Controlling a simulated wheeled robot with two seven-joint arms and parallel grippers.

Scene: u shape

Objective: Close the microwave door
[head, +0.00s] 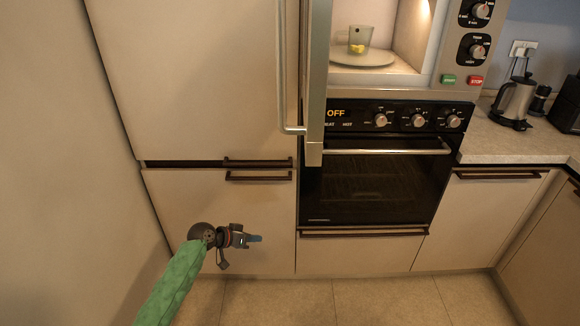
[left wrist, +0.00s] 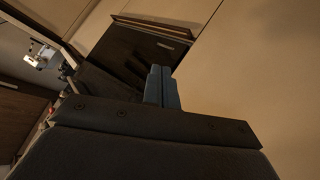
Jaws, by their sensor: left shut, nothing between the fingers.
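The microwave (head: 455,45) is at the top of the head view, above the oven. Its door (head: 317,90) stands wide open, swung out toward me and seen nearly edge-on, with a long bar handle (head: 281,70) on its left side. Inside, a clear cup (head: 358,38) with something yellow in it stands on the round plate (head: 362,59). My left gripper (head: 258,239) is shut and empty, low in front of the cabinet, below and left of the door and apart from it. Its closed fingers also show in the left wrist view (left wrist: 162,88). My right gripper is not in view.
A black oven (head: 370,185) with a bar handle (head: 390,151) sits below the microwave. Tall cabinet doors (head: 190,75) stand at left. A kettle (head: 514,102) is on the counter (head: 520,140) at right. The floor (head: 370,300) in front is clear.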

